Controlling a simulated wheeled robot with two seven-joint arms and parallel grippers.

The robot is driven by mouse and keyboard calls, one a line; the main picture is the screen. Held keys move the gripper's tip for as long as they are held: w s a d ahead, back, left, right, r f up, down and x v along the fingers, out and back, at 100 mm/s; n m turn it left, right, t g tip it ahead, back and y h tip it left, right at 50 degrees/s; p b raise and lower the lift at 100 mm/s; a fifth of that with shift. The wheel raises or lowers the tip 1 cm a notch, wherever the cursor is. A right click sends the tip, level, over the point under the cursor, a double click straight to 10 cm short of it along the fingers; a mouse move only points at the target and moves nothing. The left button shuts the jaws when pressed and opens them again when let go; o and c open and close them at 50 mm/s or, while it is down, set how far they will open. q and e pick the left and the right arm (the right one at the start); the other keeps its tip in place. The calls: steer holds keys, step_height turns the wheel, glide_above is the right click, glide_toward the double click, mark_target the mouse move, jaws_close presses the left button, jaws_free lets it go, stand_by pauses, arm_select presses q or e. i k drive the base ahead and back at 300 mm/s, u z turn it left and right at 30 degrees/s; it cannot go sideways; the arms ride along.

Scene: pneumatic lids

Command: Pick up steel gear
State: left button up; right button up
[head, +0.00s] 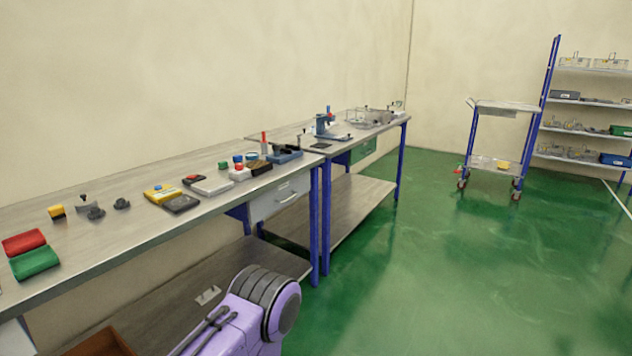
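I cannot make out a steel gear for certain. Several small dark grey metal-looking parts lie on the near workbench (150,222), at its left part. One dark part (96,213) sits nearest the front, another dark part (122,204) lies to its right, and a grey part with a black knob (85,204) stands just behind. They are too small to tell which is a gear. Neither of my grippers shows in the head view.
Red cloth (24,242) and green cloth (35,263) lie on the bench's left end. A second bench (375,128) adjoins. A cart (505,107) and shelves (590,102) stand beyond open green floor (430,240).

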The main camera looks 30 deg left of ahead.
mark_target(120, 203)
steer(key=u, duration=0.3)
steer(key=i, duration=1.1)
steer(key=u, duration=1.35)
steer(key=i, duration=0.85)
steer(key=u, duration=0.7)
